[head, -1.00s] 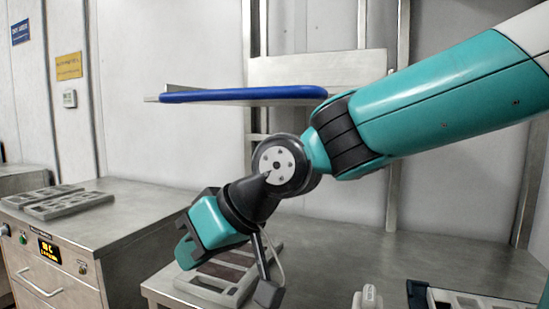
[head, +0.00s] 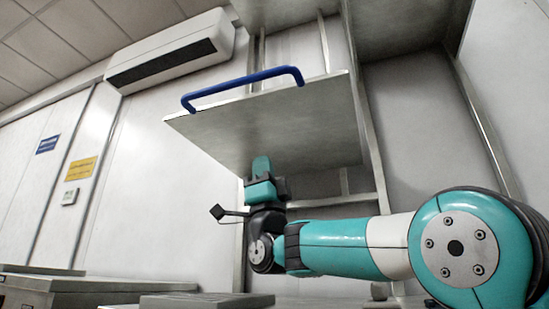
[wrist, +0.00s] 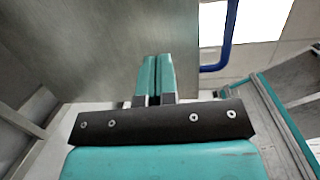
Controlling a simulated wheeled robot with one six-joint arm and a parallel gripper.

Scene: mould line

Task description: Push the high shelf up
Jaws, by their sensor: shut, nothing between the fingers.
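The high shelf (head: 285,125) is a grey metal panel with a blue handle (head: 243,86) along its front edge. It is tilted, and its underside shows in the head view. My gripper (head: 261,163) points up under the shelf, with its fingertips at or very near the underside; I cannot tell for sure whether they touch. In the wrist view the two teal fingers (wrist: 156,75) are together with nothing between them. The shelf underside (wrist: 85,45) fills the upper left there, and part of the blue handle (wrist: 226,40) shows at the upper right.
Upright metal rails (head: 368,130) stand behind the shelf against the wall. A white air-conditioning unit (head: 170,52) hangs on the wall at the upper left. Worktops (head: 90,283) lie low in the head view. The space left of the shelf is free.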

